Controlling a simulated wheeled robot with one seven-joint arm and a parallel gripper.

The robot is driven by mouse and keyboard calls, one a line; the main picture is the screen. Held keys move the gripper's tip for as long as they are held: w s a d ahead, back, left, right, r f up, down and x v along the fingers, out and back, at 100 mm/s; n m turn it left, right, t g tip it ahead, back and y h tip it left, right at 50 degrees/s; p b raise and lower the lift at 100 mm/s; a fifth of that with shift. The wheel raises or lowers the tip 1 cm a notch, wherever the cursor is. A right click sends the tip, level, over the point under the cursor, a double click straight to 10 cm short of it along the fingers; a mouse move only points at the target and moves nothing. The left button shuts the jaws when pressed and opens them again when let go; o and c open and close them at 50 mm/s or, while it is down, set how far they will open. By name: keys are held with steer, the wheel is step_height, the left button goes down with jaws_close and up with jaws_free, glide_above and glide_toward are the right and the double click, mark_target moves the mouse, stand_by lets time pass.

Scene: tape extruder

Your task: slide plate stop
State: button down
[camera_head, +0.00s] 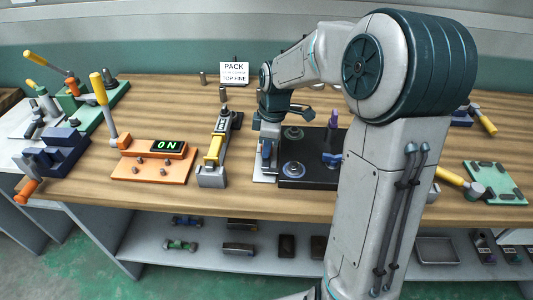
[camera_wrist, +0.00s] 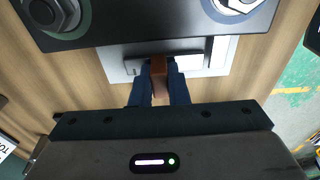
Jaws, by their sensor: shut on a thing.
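A small brown block (camera_wrist: 158,68), which looks like the plate stop, stands up from a light grey plate (camera_wrist: 210,58) in the wrist view. My gripper (camera_wrist: 159,88) has its two dark blue fingers shut on it, one on each side. The fingers hide part of the block. In the head view my gripper (camera_head: 266,155) points down at the left side of a dark base (camera_head: 310,180). The light plate (camera_head: 264,178) lies beneath it. The block cannot be made out clearly there.
To the left stand a yellow-and-grey clamp (camera_head: 213,160) and an orange box (camera_head: 155,162) reading ON. A sign (camera_head: 234,73) stands behind.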

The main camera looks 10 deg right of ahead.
mark_target(270, 158)
steer(key=shift+s+a, duration=0.1)
steer(key=shift+s, duration=0.05)
stand_by(0.3)
steer(key=shift+s+a, duration=0.15)
steer(key=shift+s, duration=0.3)
steer(key=c, duration=1.3)
jaws_free()
steer(key=r+p, duration=0.4)
steer(key=r, duration=0.1)
steer(key=d+r+p, duration=0.1)
steer(key=r+p, duration=0.2)
steer(key=shift+s, duration=0.2)
steer(key=o, duration=0.5)
